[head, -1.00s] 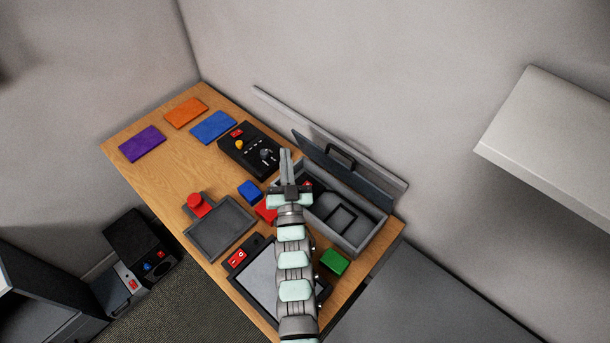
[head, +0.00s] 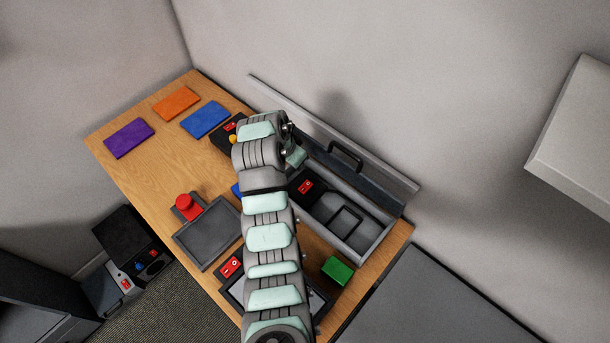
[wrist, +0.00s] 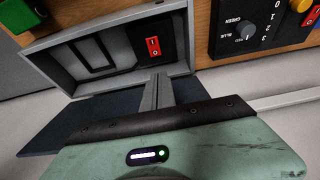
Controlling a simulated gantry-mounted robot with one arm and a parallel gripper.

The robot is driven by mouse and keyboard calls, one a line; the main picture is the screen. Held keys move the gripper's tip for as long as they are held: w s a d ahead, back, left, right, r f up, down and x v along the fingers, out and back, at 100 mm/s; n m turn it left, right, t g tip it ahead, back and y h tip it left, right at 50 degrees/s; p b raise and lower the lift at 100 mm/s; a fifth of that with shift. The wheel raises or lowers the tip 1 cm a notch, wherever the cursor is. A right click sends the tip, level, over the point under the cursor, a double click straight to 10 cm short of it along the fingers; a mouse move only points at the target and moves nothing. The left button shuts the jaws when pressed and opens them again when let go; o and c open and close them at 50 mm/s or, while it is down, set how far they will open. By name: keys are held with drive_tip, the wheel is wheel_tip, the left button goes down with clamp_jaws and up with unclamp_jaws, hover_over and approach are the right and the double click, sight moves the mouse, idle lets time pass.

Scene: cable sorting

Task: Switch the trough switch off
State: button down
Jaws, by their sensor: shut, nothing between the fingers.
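The trough is an open grey box (head: 346,252) at the table's right back edge, with its dark lid (head: 368,178) raised. The red trough switch (head: 305,186) sits on a black plate at the left end inside it. In the wrist view the switch (wrist: 153,47) shows upside down beside the trough's inner wall, with the trough rim (wrist: 110,88) below it. My gripper (wrist: 157,78) is shut and empty, its fingertips over the rim, just short of the switch in the picture. I cannot tell whether they touch anything. In the head view my wrist hides the fingers.
A black panel with a dial (wrist: 245,32) is beside the trough, partly hidden by my arm in the head view. A green block (head: 337,270), a grey tray (head: 207,235) and a red button (head: 187,206) are on the table. Coloured pads (head: 205,119) lie at the far left.

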idle(0.4)
drive_tip(key=p, duration=0.2)
approach(307, 181)
drive_tip(key=shift+w+d, duration=0.2)
drive_tip(key=shift+d, duration=0.15)
drive_tip(key=shift+x, duration=0.9)
drive_tip(key=shift+f, duration=0.3)
drive_tip(key=shift+w+d+f+b, duration=0.1)
drive_tip(key=shift+w+f+b, duration=0.15)
drive_tip(key=shift+f+b, duration=0.3)
drive_tip(key=shift+d+f+b, duration=0.1)
drive_tip(key=shift+f+b, duration=1)
drive_tip(key=shift+f, duration=0.3)
drive_tip(key=shift+w, duration=0.1)
